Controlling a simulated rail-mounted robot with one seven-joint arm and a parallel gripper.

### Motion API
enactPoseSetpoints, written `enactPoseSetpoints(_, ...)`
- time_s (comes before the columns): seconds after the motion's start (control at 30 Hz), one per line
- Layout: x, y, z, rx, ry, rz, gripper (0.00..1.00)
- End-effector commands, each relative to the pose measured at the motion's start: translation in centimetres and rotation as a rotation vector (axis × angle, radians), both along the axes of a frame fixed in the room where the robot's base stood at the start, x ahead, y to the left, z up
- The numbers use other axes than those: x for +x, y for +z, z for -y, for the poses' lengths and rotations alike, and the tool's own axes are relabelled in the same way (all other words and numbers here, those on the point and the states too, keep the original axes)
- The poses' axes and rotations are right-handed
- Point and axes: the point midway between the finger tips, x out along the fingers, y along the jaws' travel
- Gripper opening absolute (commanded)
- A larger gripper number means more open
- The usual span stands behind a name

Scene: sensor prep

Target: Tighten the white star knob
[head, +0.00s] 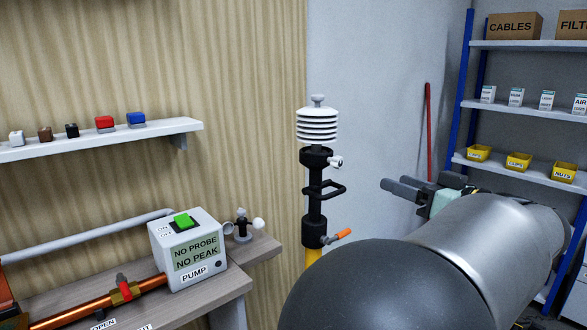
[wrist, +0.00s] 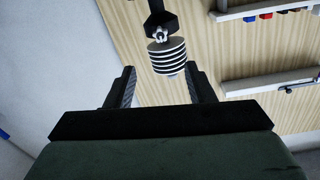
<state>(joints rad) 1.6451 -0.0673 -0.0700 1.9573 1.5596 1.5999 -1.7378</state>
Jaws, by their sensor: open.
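The white star knob (head: 337,162) sits on the right side of a black collar (head: 314,158), just under a white louvred sensor shield (head: 317,125) on an upright post. In the wrist view the white knob (wrist: 161,34) shows small on the black collar, with the striped shield (wrist: 167,56) below it, because that view is turned over. My gripper (head: 400,188) is open and empty, to the right of the post and a little lower than the knob. In the wrist view its fingers (wrist: 160,73) stand apart, with the shield beyond the gap between them.
A bench with a pump box (head: 190,250) and a small fitting (head: 242,224) stands left. A wall shelf (head: 100,140) holds small blocks. A storage rack (head: 520,105) stands right.

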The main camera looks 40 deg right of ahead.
Motion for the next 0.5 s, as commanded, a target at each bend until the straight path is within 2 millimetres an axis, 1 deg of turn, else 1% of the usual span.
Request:
enactPoseSetpoints(0.03,1.0,0.1,0.0,0.001,0.003,-0.001,0.49)
enactPoseSetpoints(0.5,11.1,0.1,1.2,0.005,0.004,-0.003,0.49)
